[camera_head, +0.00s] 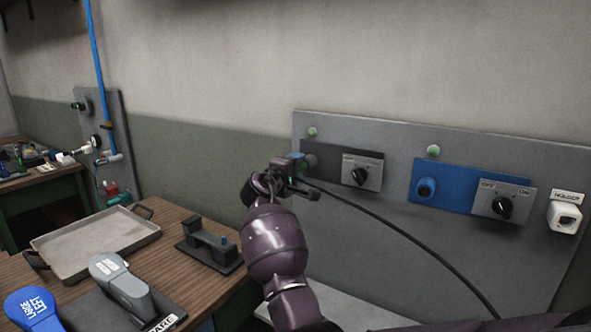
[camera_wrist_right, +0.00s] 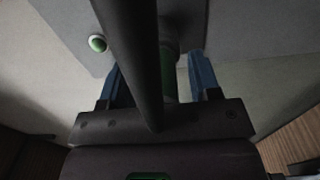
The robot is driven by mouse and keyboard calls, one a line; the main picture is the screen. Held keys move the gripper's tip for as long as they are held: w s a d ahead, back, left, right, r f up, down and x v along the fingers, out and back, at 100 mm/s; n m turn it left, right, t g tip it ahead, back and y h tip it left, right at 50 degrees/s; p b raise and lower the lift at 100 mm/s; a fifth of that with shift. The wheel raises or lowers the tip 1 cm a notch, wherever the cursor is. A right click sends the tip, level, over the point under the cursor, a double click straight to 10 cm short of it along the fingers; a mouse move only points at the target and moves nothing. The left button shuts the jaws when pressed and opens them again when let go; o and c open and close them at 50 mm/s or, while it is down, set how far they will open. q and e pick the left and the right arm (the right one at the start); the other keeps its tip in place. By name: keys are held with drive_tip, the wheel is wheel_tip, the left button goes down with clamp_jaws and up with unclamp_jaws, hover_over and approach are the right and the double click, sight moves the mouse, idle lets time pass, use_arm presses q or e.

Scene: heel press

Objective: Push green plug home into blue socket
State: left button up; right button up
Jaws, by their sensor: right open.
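The blue socket (camera_head: 426,188) sticks out of a blue plate on the grey wall panel, with nothing visible in it. My right gripper (camera_head: 297,167) is left of it, at the dark plate's round dark fitting (camera_head: 311,162). In the right wrist view its blue fingers stand apart, on either side of the green plug (camera_wrist_right: 168,72). The plug's far end meets a dark round part; how deep it sits is hidden. A thick black cable (camera_wrist_right: 135,60) covers part of the plug. My left gripper is not in view.
Rotary switches (camera_head: 360,176) (camera_head: 502,206) sit beside both fittings, with green lamps (camera_head: 433,151) above. A white holder (camera_head: 565,216) is at the far right. A black cable (camera_head: 400,233) hangs across the panel. A wooden bench (camera_head: 185,268) with a tray (camera_head: 95,243) stands at left.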

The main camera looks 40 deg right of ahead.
drive_tip(key=shift+s+d, duration=0.15)
drive_tip(key=shift+d, duration=0.1)
clamp_jaws()
drive_tip(key=shift+a+f, duration=0.15)
drive_tip(key=shift+a, duration=0.05)
drive_tip(key=shift+s+a, duration=0.35)
drive_tip(key=shift+a, duration=0.15)
drive_tip(key=shift+s+a+p, duration=0.2)
drive_tip(key=shift+a+p, duration=0.15)
drive_tip(key=shift+a, duration=0.35)
drive_tip(key=shift+v, duration=1.45)
drive_tip(key=shift+a, duration=0.2)
